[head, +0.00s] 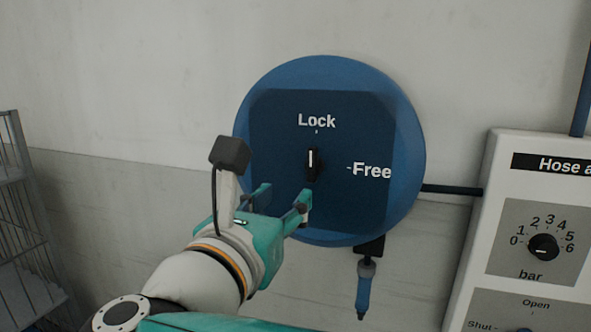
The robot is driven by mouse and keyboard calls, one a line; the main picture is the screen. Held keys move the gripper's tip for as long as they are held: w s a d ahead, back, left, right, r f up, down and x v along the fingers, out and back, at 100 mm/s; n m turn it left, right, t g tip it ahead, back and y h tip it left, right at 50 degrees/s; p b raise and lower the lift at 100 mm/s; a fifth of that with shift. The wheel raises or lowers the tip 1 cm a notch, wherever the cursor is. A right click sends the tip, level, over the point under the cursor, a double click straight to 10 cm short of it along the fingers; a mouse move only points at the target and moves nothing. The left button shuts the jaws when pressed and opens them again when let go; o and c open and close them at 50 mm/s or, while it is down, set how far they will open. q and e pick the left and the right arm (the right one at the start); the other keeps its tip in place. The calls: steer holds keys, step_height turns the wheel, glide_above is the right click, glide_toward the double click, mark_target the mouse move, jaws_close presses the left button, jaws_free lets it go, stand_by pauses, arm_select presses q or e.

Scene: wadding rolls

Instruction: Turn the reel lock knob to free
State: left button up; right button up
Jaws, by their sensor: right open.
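The reel lock knob (312,164) is a small black knob with a white pointer line. It sits in the middle of the dark panel on the round blue hose reel (408,135). Its pointer stands upright, toward the word "Lock" above it; "Free" is printed to its right. My right gripper (283,199) is open, with its teal fingers below and to the left of the knob. The fingers look empty and apart from the knob. My left gripper is not in view.
A white control panel (483,225) with a bar dial (543,246) stands at the right. A blue hose nozzle (365,285) hangs below the reel. A grey wire rack (22,230) stands at the far left. The wall left of the reel is clear.

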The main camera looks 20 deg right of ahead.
mark_target(311, 170)
steer(key=p+x, duration=0.2)
steer(key=x, duration=1)
